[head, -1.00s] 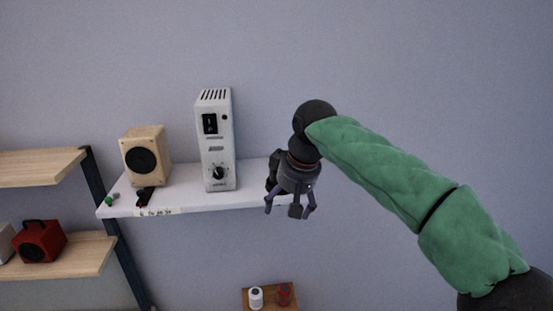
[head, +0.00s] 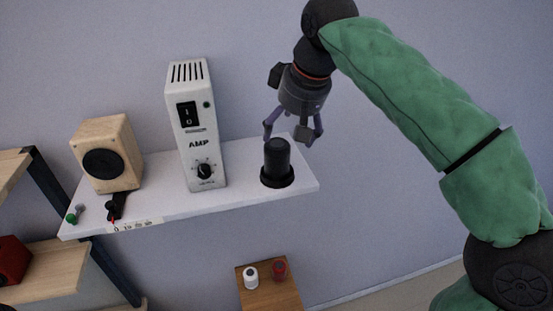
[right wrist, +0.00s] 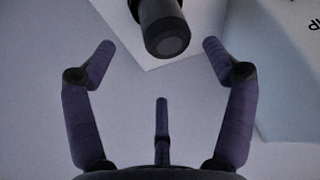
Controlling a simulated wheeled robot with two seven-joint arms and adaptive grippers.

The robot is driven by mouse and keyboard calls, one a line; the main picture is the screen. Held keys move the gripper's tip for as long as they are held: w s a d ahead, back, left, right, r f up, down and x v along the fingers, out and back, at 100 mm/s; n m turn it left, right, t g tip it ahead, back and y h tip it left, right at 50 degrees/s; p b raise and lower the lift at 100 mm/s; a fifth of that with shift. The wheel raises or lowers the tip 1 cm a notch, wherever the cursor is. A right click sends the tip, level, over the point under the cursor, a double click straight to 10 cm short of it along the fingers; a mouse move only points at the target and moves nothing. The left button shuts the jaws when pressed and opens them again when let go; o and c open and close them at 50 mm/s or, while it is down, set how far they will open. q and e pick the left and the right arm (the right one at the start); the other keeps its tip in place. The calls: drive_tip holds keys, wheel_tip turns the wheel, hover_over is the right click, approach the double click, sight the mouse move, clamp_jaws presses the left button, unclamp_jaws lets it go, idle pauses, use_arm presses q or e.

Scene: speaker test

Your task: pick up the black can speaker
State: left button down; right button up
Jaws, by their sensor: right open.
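The black can speaker (head: 277,158) stands upright on a dark round base near the right end of the white shelf (head: 240,195). My right gripper (head: 293,132) is open and empty, just above and slightly right of the can in the head view. In the right wrist view the can (right wrist: 165,28) shows at the top, in line with the gap between the open fingers (right wrist: 160,60). No finger appears to touch it. My left gripper is not in view.
A white amp (head: 196,130) stands left of the can, and a wooden speaker (head: 105,155) farther left. Small items, one green (head: 72,216), lie at the shelf's left front. A small wooden stand (head: 268,293) below holds a white and a red can.

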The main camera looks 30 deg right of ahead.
sight(278, 144)
drive_tip(key=x, duration=0.6)
drive_tip(key=shift+w+a+f, duration=0.2)
drive_tip(key=shift+w+a, duration=0.15)
drive_tip(key=shift+w+f, duration=0.4)
drive_tip(key=shift+s, duration=0.2)
drive_tip(key=c, duration=0.4)
drive_tip(key=shift+r, duration=0.1)
drive_tip(key=c, duration=1)
